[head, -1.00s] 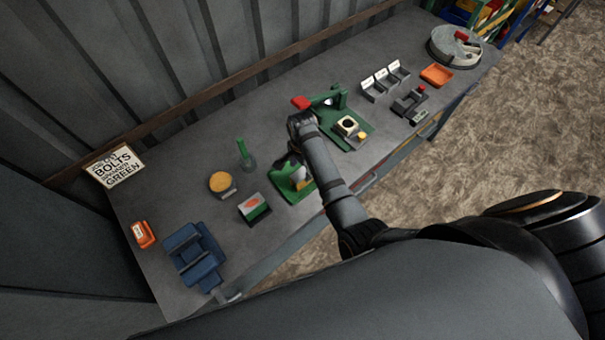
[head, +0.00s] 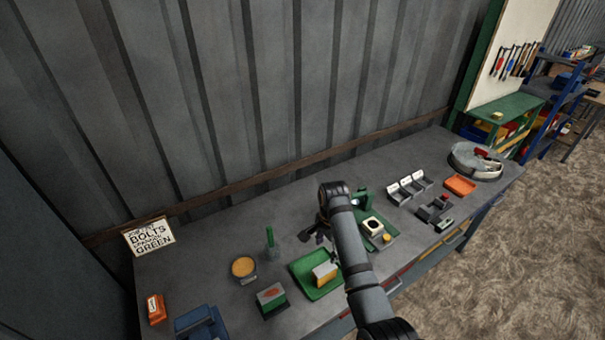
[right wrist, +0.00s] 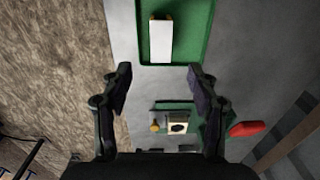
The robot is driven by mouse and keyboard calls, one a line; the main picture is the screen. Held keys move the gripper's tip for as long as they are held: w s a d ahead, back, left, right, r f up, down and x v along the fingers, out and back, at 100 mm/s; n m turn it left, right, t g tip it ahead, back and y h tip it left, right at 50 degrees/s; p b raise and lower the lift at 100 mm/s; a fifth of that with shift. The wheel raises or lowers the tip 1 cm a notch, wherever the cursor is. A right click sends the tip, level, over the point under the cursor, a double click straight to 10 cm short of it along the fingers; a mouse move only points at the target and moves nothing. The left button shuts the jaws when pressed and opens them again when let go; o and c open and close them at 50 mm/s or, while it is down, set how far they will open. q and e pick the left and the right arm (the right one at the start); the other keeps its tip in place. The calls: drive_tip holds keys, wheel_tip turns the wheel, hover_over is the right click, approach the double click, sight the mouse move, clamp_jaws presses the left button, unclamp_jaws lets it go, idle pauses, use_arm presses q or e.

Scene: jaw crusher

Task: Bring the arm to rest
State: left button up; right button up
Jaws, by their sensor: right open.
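My right arm reaches in from the bottom of the head view, and its gripper (head: 314,236) hangs open and empty above the bench. In the right wrist view the two fingers (right wrist: 160,88) are spread apart with nothing between them. Just beyond the fingertips there lies a green tray (right wrist: 192,48) with a white-topped block (right wrist: 161,41) in it. In the head view that tray (head: 306,283) is below the gripper, and its block (head: 325,273) looks partly yellow. My left gripper is not in view.
A green press (head: 364,198) with a beige block (head: 372,226) stands right beside my arm, partly hidden. A green post (head: 270,243), a yellow-topped round dish (head: 243,268) and a green box (head: 271,298) stand left. Grey bins (head: 408,189) and an orange tray (head: 460,185) are farther right.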

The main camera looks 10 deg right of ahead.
drive_tip(key=s+d+f+n+t, duration=0.1)
drive_tip(key=s+d+f+n, duration=0.15)
drive_tip(key=s, duration=0.35)
drive_tip(key=s+d+f+n+t, duration=0.1)
drive_tip(key=s+d+f+n, duration=0.1)
drive_tip(key=s+d+n, duration=0.3)
drive_tip(key=s+r+n+t, duration=0.1)
drive_tip(key=s+r+n, duration=0.25)
drive_tip(key=s, duration=0.35)
drive_tip(key=s+r+n+t, duration=0.1)
drive_tip(key=s+r+n, duration=0.1)
drive_tip(key=s+n, duration=0.3)
wheel_tip(320, 180, down, 31)
drive_tip(key=s+d+m+g+h+b, duration=0.1)
drive_tip(key=s+d+m+g+b, duration=0.15)
drive_tip(key=b, duration=0.45)
use_arm(q)
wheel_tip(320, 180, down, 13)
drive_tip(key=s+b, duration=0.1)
drive_tip(key=b, duration=0.5)
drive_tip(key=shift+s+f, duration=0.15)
use_arm(e)
drive_tip(key=s+d+f, duration=0.1)
drive_tip(key=s+f, duration=0.8)
drive_tip(key=f, duration=0.3)
drive_tip(key=s+f, duration=1)
drive_tip(key=f, duration=0.2)
drive_tip(key=shift+d+f, duration=0.25)
drive_tip(key=shift+d, duration=0.1)
